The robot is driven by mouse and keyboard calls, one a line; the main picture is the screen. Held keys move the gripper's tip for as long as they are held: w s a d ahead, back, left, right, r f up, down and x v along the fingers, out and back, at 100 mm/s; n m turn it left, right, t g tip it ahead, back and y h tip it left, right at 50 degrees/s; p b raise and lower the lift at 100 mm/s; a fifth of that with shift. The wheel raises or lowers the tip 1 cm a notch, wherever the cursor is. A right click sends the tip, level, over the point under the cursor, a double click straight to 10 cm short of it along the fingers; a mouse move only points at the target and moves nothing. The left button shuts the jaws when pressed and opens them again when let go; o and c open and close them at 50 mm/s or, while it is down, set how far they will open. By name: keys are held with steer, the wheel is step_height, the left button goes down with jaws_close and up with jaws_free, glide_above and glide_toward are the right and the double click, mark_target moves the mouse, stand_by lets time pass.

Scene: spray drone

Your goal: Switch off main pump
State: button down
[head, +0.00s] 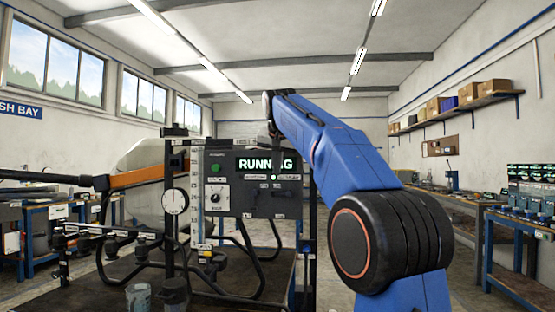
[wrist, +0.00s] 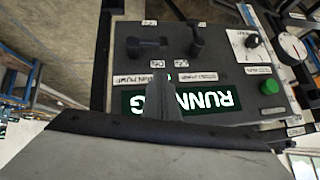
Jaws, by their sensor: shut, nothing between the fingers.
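The dark control panel (head: 240,207) stands on the bench; its lit display (wrist: 212,98) reads RUNNING. The wrist view shows the panel upside down, with two black lever switches. The left switch (wrist: 147,47) has a nearby label ending in PUMP; the other switch (wrist: 196,40) is to its right. I cannot tell their on or off positions. My gripper (wrist: 162,98) is shut and empty, its fingertips in front of the display and covering part of it. In the head view my gripper (head: 270,125) is at the panel's top; contact cannot be judged.
A green button (wrist: 269,87) and a dial knob (head: 216,196) are on the panel. A round gauge (head: 175,201) stands at its left, with hoses below. A clear cup (head: 138,298) is on the bench. Workbenches stand at both sides.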

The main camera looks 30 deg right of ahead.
mark_target(282, 194)
steer(key=shift+w+a+f, duration=0.15)
steer(key=shift+f, duration=0.95)
steer(key=shift+w+a+f, duration=0.15)
steer(key=shift+f, duration=0.9)
